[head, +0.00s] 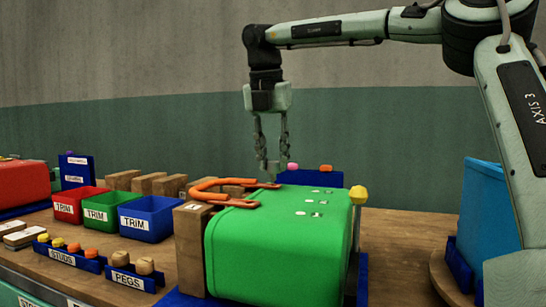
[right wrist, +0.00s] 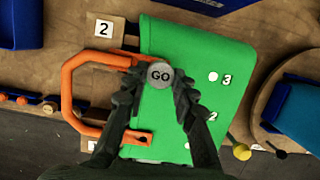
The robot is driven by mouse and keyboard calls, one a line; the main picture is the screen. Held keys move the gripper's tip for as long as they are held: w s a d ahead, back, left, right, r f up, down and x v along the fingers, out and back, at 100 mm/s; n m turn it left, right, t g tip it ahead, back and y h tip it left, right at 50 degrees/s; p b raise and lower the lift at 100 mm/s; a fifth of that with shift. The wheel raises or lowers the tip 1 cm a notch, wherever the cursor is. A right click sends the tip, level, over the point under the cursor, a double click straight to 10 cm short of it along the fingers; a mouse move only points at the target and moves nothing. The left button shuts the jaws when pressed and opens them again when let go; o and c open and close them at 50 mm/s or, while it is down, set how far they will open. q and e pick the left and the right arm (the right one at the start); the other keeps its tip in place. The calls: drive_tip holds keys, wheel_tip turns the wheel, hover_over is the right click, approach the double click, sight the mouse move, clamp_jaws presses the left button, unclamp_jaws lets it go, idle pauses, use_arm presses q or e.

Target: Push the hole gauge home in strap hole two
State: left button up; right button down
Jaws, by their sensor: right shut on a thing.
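The hole gauge is a grey round piece marked GO in the right wrist view (right wrist: 160,74). My right gripper (head: 270,160) points straight down and is shut on it, with both fingers at its sides in the right wrist view (right wrist: 158,88). The orange strap (head: 210,185) is a loop whose two ends lie on the green case (head: 270,250). The gauge is at the strap's far end, and its lower part is hard to make out. I cannot tell how deep it sits in a hole. In the right wrist view, the strap (right wrist: 68,90) curves left of my fingers. My left gripper is out of view.
A wooden block (head: 190,250) stands against the case's left side. A yellow knob (head: 358,194) sits at its right. Pink (head: 293,167) and orange (head: 326,168) knobs show behind it. TRIM bins (head: 148,218) stand left; a blue bin (head: 485,215) stands right.

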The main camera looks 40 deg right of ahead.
drive_tip(key=shift+p, duration=0.45)
idle(1.2)
drive_tip(key=shift+a+b+x, duration=0.15)
drive_tip(key=shift+b+x, duration=0.35)
drive_tip(key=shift+x, duration=0.25)
drive_tip(key=shift+a+b+x, duration=0.15)
drive_tip(key=shift+b+x, duration=0.3)
drive_tip(key=shift+x, duration=0.25)
drive_tip(key=c, duration=1.1)
unclamp_jaws()
drive_tip(key=shift+s, duration=0.15)
drive_tip(key=shift+c, duration=0.2)
drive_tip(key=v, duration=1.2)
drive_tip(key=shift+s+a+f, duration=0.1)
drive_tip(key=shift+f, duration=0.05)
